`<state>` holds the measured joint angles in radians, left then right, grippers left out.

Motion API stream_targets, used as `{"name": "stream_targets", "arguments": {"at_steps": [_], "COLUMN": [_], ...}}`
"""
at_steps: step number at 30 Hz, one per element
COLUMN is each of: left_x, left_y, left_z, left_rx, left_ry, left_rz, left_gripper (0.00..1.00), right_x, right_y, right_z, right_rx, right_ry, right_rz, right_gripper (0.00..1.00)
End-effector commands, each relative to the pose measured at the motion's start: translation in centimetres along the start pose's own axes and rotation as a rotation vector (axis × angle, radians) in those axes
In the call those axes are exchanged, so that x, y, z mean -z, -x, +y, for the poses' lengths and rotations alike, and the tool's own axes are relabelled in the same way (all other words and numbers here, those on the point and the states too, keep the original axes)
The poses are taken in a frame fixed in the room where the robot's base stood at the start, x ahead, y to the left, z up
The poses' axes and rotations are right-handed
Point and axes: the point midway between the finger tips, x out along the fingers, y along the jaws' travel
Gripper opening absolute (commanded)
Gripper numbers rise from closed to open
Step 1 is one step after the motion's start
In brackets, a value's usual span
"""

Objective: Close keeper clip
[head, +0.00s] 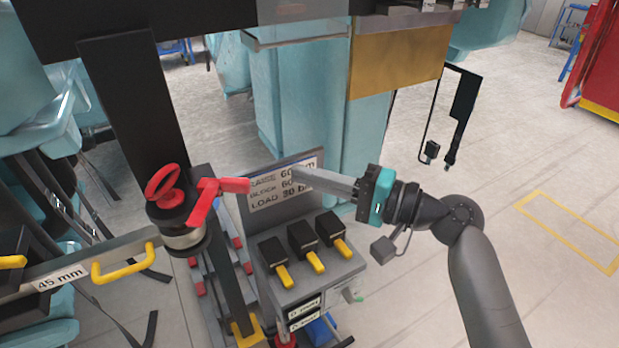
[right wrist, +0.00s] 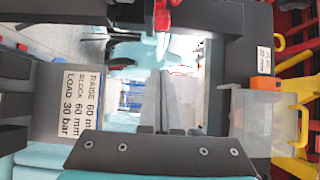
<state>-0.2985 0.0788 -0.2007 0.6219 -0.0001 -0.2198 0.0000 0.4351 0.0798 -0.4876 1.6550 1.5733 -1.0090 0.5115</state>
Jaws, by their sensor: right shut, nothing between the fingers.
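My right gripper (head: 298,174) comes in from the right in the head view, shut and empty. Its long grey fingers point left, in front of the upper edge of a grey sign board, and also show in the right wrist view (right wrist: 160,78). A red lever-like part (head: 212,192) stands left of the fingertips, apart from them in the picture. It is beside a dark cylinder with a red ring (head: 163,186) on top. A red part (right wrist: 161,16) shows at the top of the right wrist view. I cannot tell for sure which red part is the keeper clip.
The sign board (head: 256,206) carries lettering and stands behind several black blocks with yellow handles (head: 303,238). A bar marked 45 mm (head: 125,254) with a yellow handle is at the left. A dark post (head: 137,110) rises behind the red ring. Open floor lies to the right.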

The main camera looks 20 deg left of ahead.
Motion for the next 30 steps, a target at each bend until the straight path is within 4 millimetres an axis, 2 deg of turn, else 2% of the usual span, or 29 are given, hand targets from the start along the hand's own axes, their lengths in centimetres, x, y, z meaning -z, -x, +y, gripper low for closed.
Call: {"name": "stream_targets", "arguments": {"at_steps": [11,21,30], "left_x": [-0.2,-0.2,-0.2], "left_y": [-0.1,1.0,1.1], "left_z": [-0.2,-0.2,-0.2], "left_rx": [0.003,0.003,0.002], "left_ry": [0.0,0.0,0.001], "left_rz": [-0.004,-0.006,-0.006], "left_gripper": [0.85,0.85,0.85], "right_x": [0.0,-3.2,-3.7], "right_y": [-8.3,-6.9,-6.7], "right_z": [-0.1,0.0,0.1], "right_rx": [0.001,-0.001,-0.002], "right_ry": [0.002,0.002,0.002], "right_rz": [0.0,0.003,0.004], "right_gripper": [0.0,0.0,0.0]}}
